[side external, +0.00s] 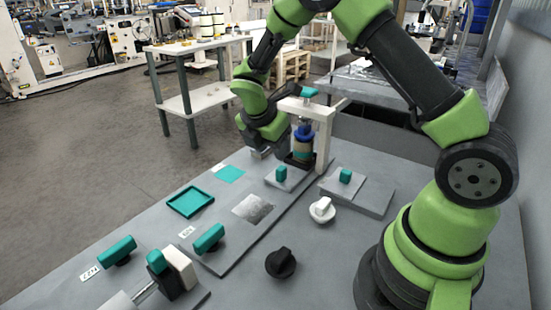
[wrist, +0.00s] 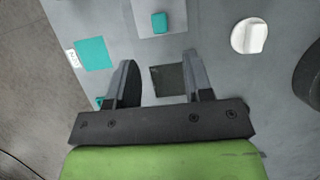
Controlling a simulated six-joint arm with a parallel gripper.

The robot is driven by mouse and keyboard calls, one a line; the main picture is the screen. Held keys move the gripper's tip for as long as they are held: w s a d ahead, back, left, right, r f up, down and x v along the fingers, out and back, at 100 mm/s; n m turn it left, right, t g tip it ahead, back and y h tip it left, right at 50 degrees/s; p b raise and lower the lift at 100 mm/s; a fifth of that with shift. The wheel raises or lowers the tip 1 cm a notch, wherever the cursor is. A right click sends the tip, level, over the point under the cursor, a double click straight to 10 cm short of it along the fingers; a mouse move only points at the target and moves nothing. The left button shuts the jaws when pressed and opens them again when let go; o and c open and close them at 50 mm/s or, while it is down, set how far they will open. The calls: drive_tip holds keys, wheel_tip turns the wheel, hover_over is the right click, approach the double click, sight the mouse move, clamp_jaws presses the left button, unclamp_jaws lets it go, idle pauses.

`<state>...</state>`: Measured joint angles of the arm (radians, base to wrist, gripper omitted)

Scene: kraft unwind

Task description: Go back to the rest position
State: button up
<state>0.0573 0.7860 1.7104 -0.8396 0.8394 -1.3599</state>
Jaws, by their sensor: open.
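My gripper (wrist: 160,62) is open, and nothing shows between its two dark fingers in the wrist view. In the wrist view a dark square (wrist: 169,80) lies on the table beyond the fingers. A flat teal square (wrist: 94,54) lies to the left of the fingers, and a small teal block (wrist: 159,22) stands on a plate farther up.
A teal tray (side external: 190,202), teal handles (side external: 117,250) and a shiny plate (side external: 253,208) are on the table. A white knob (side external: 322,210) and black knob (side external: 281,263) stand at its right. A second teal block (side external: 346,176) stands near the frame. Space above the table's front left is clear.

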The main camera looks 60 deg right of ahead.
drive_tip(key=shift+a+r, duration=0.2)
drive_tip(key=shift+r, duration=0.2)
drive_tip(key=s+a+r+m+t+y, duration=0.1)
drive_tip(key=s+a+r+m, duration=0.15)
drive_tip(key=r+m, duration=0.35)
drive_tip(key=s+a+r+m+t+y, duration=0.2)
drive_tip(key=s+r+m, duration=0.2)
drive_tip(key=r, duration=0.3)
drive_tip(key=s+a+r+m+t+y, duration=0.1)
drive_tip(key=s+a+r+m+t, duration=0.1)
drive_tip(key=s+m, duration=0.4)
drive_tip(key=s+a+r+m+t+y, duration=0.2)
drive_tip(key=s+a+r+m, duration=0.1)
drive_tip(key=s+m, duration=0.3)
drive_tip(key=shift+s+a+r+y, duration=0.3)
drive_tip(key=shift+s+a+r, duration=0.1)
drive_tip(key=shift+s+a, duration=0.25)
